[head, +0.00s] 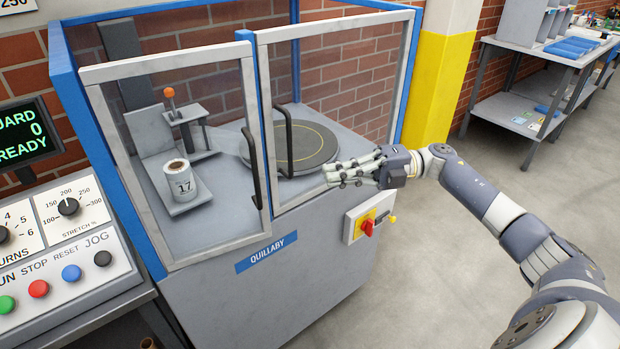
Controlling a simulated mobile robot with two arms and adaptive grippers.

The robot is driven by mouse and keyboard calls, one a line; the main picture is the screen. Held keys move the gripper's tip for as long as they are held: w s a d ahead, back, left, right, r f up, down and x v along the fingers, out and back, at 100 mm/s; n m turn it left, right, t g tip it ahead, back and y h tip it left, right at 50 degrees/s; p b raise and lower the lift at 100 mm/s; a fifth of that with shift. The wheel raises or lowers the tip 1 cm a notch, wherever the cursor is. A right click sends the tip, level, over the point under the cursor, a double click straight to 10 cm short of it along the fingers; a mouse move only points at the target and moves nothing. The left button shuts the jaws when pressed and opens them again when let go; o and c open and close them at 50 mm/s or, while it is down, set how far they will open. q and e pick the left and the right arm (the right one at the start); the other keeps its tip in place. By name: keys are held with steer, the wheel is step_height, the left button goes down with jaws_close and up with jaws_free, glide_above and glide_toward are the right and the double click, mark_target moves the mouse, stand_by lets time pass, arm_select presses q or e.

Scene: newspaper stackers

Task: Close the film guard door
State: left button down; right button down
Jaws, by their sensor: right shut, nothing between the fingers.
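The film guard is a cabinet with two clear panels in pale frames. The left panel (172,58) and the right panel (335,27) meet near the middle, and each has a black bar handle, the left one (251,172) and the right one (285,140). My right gripper (330,175) is shut and empty, fingers pointing left, in front of the right panel's lower part. It hides part of the lower frame. Contact cannot be made out. My left gripper is not in view.
Inside stand a round dark turntable (296,147) and a roll marked 17 (180,182). A red rotary switch (367,226) sits on the cabinet front below my right gripper. A control panel (65,245) stands at left, a grey shelf table (545,55) at back right. Floor at right is clear.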

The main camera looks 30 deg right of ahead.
steer(key=s+a+r+m+t+h+p, duration=0.1)
steer(key=s+a+m+t+h+p, duration=0.15)
steer(key=s+p, duration=0.35)
steer(key=s+a+r+m+t+h+p, duration=0.1)
steer(key=s+a+r+m+t+p, duration=0.15)
steer(key=s+a+p, duration=0.35)
steer(key=w+a+f+n+p, duration=0.1)
steer(key=w+a+p, duration=0.2)
steer(key=w+a, duration=0.3)
steer(key=shift+w+p, duration=0.35)
steer(key=shift+w, duration=2.1)
steer(key=shift+a+f+y, duration=0.1)
steer(key=shift+y, duration=0.15)
